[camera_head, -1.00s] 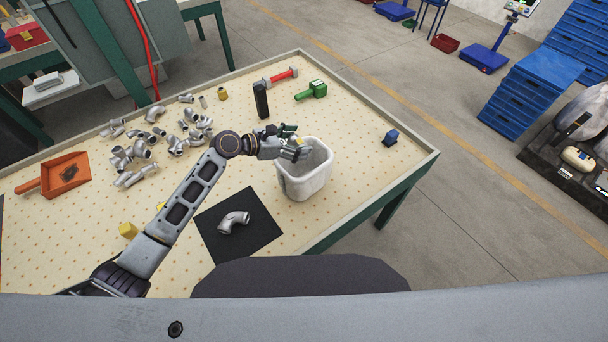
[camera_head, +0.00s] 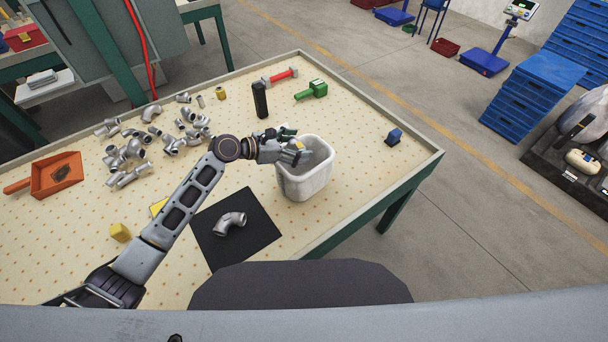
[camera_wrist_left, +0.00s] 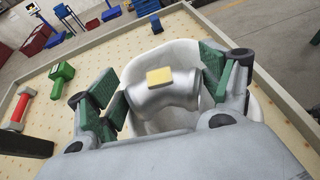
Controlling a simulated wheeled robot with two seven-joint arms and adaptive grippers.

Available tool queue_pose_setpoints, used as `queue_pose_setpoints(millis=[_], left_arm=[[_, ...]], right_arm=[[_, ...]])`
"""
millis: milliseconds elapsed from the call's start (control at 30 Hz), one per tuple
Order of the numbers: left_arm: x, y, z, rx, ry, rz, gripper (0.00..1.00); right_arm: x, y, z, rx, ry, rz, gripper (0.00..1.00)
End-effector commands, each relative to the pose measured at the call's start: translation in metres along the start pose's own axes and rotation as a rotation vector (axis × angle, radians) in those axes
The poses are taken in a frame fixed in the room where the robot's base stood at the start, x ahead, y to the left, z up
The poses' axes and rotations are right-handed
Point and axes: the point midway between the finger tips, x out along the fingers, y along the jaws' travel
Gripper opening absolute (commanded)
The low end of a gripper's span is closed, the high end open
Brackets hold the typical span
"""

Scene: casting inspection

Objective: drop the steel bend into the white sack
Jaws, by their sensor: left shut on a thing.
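My left gripper (camera_head: 291,146) is over the white sack (camera_head: 306,185), an open-topped white container on the table. In the left wrist view its green finger pads (camera_wrist_left: 153,87) are on both sides of a steel bend (camera_wrist_left: 165,97), and it is shut on it. The white sack (camera_wrist_left: 178,50) opens below and around the bend. The sack's inner bottom is mostly hidden. My right gripper is not in view.
Another steel bend (camera_head: 230,223) lies on a black mat (camera_head: 258,240). Several loose fittings (camera_head: 130,155) and an orange scoop (camera_head: 62,176) are at the left. A black upright object (camera_head: 260,99), a green tool (camera_head: 312,90) and a blue block (camera_head: 394,137) stand around the sack.

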Motion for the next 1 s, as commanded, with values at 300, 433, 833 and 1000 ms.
queue_pose_setpoints(millis=[300, 433, 833, 1000], left_arm=[[0.0015, 0.0002, -0.0024, 0.001, -0.003, 0.001, 0.43], [0.0014, 0.0003, -0.0021, 0.001, -0.003, 0.001, 0.43], [0.0015, 0.0001, -0.0027, 0.000, -0.002, 0.000, 1.00], [0.0016, 0.0000, -0.0031, 0.000, -0.001, 0.000, 1.00]], right_arm=[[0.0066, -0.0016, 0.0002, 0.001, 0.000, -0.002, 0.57], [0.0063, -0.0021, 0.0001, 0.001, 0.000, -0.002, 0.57], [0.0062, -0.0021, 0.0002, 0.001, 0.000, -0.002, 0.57], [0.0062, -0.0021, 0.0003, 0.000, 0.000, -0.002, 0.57]])
